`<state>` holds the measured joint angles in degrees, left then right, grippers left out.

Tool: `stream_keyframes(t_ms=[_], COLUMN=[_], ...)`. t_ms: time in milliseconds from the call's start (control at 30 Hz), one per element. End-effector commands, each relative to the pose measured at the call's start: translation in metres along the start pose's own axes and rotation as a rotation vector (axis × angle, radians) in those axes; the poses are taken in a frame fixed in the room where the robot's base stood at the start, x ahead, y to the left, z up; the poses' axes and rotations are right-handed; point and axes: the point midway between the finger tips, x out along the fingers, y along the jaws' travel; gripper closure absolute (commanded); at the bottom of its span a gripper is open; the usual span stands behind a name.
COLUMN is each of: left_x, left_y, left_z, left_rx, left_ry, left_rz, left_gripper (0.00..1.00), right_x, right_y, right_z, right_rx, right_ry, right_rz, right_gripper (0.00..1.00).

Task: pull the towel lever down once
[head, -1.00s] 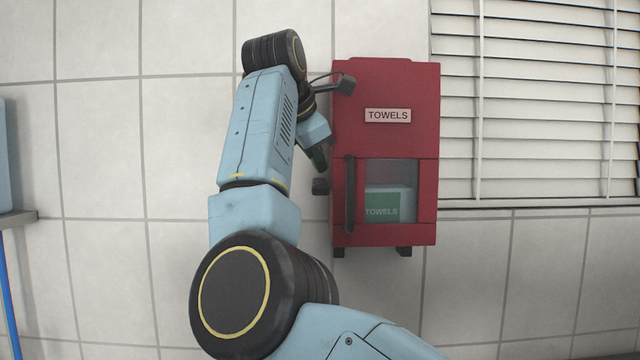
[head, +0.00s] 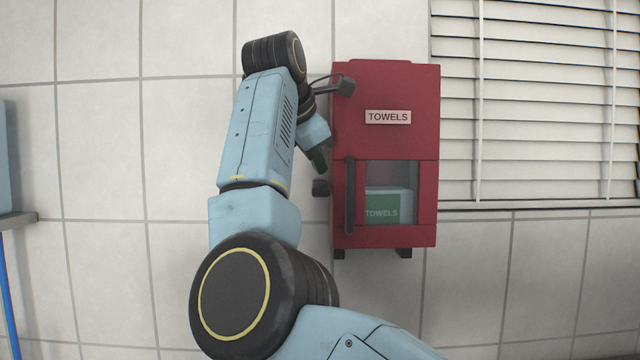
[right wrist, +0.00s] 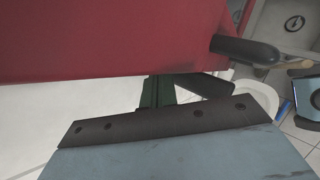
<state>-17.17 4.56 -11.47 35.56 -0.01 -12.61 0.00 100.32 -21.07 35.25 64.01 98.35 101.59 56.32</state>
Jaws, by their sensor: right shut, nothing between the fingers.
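The red towel dispenser (head: 388,85) hangs on the tiled wall in the head view, with a window showing a green-labelled towel pack. A dark knob (head: 321,187), which looks like the towel lever's end, sticks out at its left side. My right gripper (head: 318,162) is shut and empty, beside the dispenser's left side and just above the knob. In the right wrist view its green fingers (right wrist: 157,92) point under the red body, partly hidden by my wrist. A dark piece (right wrist: 206,85) shows beside them; I cannot tell whether they touch. My left gripper is out of view.
A dark vertical handle (head: 350,195) stands on the dispenser's front; a dark bar also juts out in the wrist view (right wrist: 245,49). Window blinds (head: 545,100) are to the right. The wall below the dispenser is clear.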

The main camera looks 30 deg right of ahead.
Motion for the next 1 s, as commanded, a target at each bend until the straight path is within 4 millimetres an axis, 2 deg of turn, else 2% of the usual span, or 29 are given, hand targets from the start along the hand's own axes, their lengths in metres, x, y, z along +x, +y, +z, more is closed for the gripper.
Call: stream_keyframes(t_ms=[1000], left_x=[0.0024], left_y=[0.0], left_z=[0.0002], left_rx=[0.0], left_ry=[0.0], left_rz=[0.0], left_gripper=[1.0], right_x=[0.0061], right_y=[-0.0044], right_z=[-0.0044], right_rx=[0.0], right_ry=[-0.001], right_rz=[0.0], right_gripper=[1.0])
